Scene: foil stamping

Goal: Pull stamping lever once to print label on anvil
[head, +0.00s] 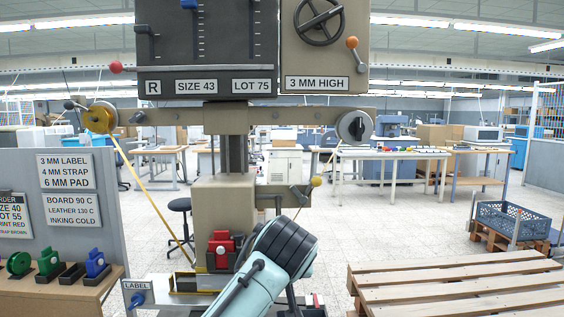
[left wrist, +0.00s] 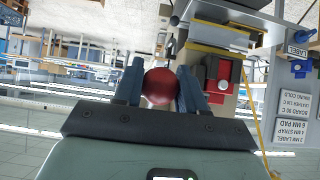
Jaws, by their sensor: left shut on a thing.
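In the left wrist view, which is upside down, my left gripper (left wrist: 156,90) is shut on a red ball knob (left wrist: 160,87), one finger on each side. The knob and my fingertips are hidden behind my own arm in the head view. A red block (head: 222,250) sits low on the press above the anvil area; it also shows in the left wrist view (left wrist: 222,78). My arm partly hides the anvil area, and I cannot make out a label there. My right gripper is not in view.
A yellow foil strip (head: 150,195) runs down from the left reel (head: 100,117). A blue-knobbed LABEL box (head: 137,297) is at lower left. A wooden pallet (head: 455,285) lies at right.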

